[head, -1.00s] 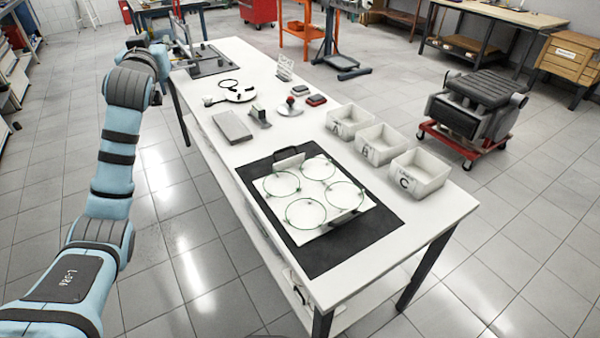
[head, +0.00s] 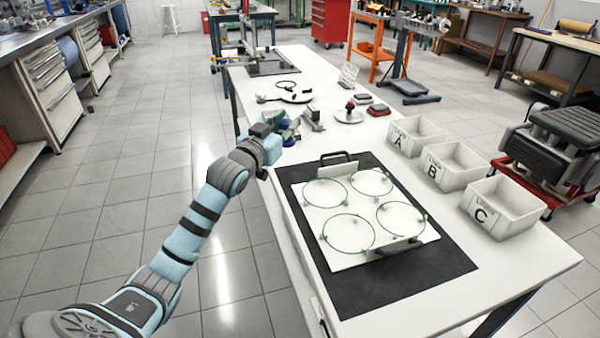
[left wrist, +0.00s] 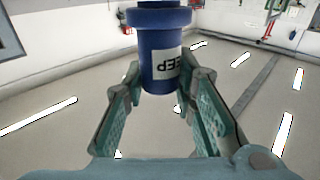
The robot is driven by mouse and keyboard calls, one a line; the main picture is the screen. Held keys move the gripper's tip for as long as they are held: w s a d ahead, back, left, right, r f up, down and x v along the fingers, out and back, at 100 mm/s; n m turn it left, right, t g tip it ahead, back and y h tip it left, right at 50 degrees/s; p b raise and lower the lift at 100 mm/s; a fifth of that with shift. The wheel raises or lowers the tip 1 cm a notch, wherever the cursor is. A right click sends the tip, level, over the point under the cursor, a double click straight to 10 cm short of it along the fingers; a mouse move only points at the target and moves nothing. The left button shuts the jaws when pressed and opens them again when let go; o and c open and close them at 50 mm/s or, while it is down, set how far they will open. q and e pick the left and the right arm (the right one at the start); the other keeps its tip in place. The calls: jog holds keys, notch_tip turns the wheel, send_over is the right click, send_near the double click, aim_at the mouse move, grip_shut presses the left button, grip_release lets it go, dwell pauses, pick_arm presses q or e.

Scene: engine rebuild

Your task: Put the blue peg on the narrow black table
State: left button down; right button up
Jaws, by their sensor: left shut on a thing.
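The blue peg (left wrist: 160,32) is in the left wrist view, a dark blue cylinder with a wider collar and a white label whose letters are upside down. My left gripper (left wrist: 163,98) is shut on it, with a green-padded finger on each side. In the head view my left gripper (head: 286,130) is at the left long edge of the white workbench; the peg is too small there to make out clearly. My right gripper is not in view. I cannot tell for sure which surface is the narrow black table; a dark-topped bench (head: 262,12) stands at the back.
The white workbench (head: 520,285) carries a black mat (head: 340,292), a white plate with green rings (head: 345,255), and bins A (head: 402,150), B (head: 440,180) and C (head: 483,216). A drawer counter (head: 45,85) stands at left. The tiled floor between is clear.

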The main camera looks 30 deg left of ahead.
pick_arm(q)
jog(key=f, duration=0.1)
jog(key=w+f, duration=0.1)
jog(key=f, duration=0.1)
jog(key=w+f, duration=0.1)
jog(key=shift+w+f, duration=0.15)
jog(key=shift+f, duration=0.1)
jog(key=shift+g, duration=0.3)
jog(key=f, duration=0.1)
jog(key=w+f+b, duration=0.1)
jog(key=f, duration=0.1)
jog(key=shift+w+f, duration=0.3)
jog(key=shift+w, duration=0.1)
jog(key=f, duration=0.1)
jog(key=s+f+b, duration=0.1)
jog(key=f+b, duration=0.1)
jog(key=shift+s+f, duration=0.1)
jog(key=shift+s, duration=0.25)
jog(key=shift+w+f, duration=0.1)
jog(key=shift+w, duration=0.2)
jog(key=c, duration=1.5)
grip_release()
jog(key=shift+s, duration=0.15)
jog(key=shift+o, duration=0.9)
jog(key=shift+f, duration=0.1)
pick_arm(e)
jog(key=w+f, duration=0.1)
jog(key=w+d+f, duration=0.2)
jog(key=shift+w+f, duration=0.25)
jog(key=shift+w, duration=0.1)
